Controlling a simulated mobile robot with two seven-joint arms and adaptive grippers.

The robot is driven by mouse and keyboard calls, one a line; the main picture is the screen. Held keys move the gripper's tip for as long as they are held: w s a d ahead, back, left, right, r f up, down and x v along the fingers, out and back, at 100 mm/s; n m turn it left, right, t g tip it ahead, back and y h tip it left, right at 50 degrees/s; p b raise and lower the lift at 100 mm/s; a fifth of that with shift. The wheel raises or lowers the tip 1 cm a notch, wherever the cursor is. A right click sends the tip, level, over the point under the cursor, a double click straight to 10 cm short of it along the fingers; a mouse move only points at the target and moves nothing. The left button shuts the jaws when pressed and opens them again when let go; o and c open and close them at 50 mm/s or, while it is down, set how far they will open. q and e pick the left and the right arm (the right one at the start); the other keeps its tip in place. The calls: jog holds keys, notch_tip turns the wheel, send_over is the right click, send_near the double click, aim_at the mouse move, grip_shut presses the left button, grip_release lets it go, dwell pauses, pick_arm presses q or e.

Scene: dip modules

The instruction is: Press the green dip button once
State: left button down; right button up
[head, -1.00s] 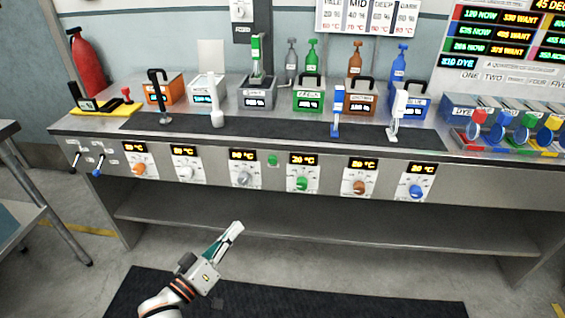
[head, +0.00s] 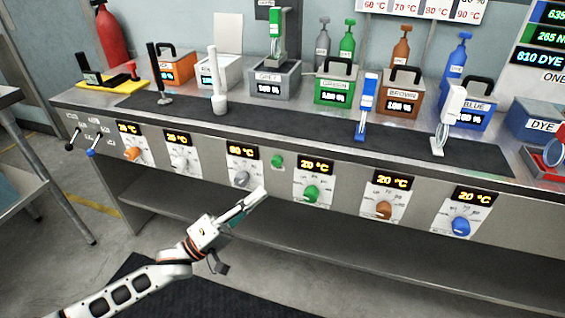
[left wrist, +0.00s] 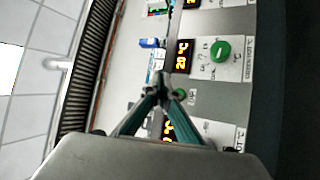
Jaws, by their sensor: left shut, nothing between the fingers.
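The green dip button (head: 277,161) is a small green round button on the bench's front panel, between the grey knob (head: 241,178) and the green knob (head: 311,194). My left gripper (head: 261,193) is shut and empty. In the head view its tips show a little below and left of the button; they look apart from it. In the left wrist view the shut fingertips (left wrist: 163,82) point at the panel, with the larger green knob (left wrist: 220,50) up and right of them. My right gripper is not in view.
Temperature displays and coloured knobs, such as the brown knob (head: 384,210) and blue knob (head: 460,226), line the panel. Dip modules, including the green module (head: 336,88), stand on the bench top above. A lower shelf (head: 330,255) runs under the panel.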

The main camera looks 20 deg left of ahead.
pick_arm(q)
jog(key=shift+s+r, duration=0.1)
jog(key=b, duration=0.3)
send_near(277, 161)
jog(key=w+d+r, duration=0.2)
jog(key=d, duration=0.3)
jog(key=shift+w+r, duration=0.35)
jog(key=shift+r, duration=0.05)
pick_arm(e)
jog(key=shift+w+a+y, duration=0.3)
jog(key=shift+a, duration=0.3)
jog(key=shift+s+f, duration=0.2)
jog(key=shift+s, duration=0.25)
pick_arm(q)
jog(key=shift+w, duration=0.1)
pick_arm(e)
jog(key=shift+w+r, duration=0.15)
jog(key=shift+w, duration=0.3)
